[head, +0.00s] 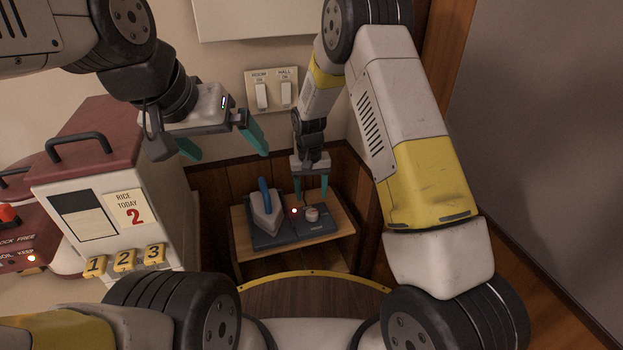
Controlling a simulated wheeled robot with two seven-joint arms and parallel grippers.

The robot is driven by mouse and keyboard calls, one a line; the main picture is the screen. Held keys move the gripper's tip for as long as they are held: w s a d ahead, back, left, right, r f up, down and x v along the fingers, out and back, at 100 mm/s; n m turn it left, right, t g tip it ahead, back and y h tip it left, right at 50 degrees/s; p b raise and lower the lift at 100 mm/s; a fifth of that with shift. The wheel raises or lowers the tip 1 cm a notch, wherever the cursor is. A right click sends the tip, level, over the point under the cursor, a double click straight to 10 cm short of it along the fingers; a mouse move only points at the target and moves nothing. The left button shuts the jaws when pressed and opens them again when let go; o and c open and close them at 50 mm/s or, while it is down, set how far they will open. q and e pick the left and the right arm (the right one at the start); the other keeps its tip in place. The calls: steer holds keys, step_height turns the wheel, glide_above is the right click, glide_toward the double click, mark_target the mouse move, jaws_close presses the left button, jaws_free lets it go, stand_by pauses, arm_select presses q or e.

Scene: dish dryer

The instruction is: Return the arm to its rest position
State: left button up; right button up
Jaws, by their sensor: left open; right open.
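My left gripper (222,145) has teal fingers spread apart and is empty. It hangs in the air right of the rice dispenser (100,190) and below left of the wall switches. My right gripper (311,190) points down with its teal fingers apart, over the dark base unit (280,238) on the small wooden shelf. Its fingertips are just above the lit red lamp and the round knob (312,213); I cannot tell whether they touch. A grey iron-shaped thing with a blue handle (265,202) rests on the left part of that unit.
A switch plate (271,89) marked ROOM and HALL is on the wall behind. The dispenser has a top handle and buttons 1, 2, 3 (125,260). A red appliance (25,240) with a lit lamp is at far left. A grey wall (540,130) stands at right.

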steer(key=s+d+r+t+y, duration=0.1)
steer(key=s+d+r, duration=0.2)
steer(key=r, duration=0.5)
steer(key=s+d+r+m+t, duration=0.1)
steer(key=s+d+r, duration=0.2)
steer(key=r, duration=0.5)
steer(key=s+d+r+t+y, duration=0.1)
steer(key=s+d+r, duration=0.2)
steer(key=r, duration=0.5)
steer(key=s+d+r+t, duration=0.1)
steer(key=s+r, duration=0.3)
steer(key=s, duration=0.5)
steer(key=s+d+r+t, duration=0.2)
steer(key=s+d+r, duration=0.2)
steer(key=s, duration=0.5)
steer(key=shift+d+r+y, duration=0.3)
steer(key=shift+r, duration=0.25)
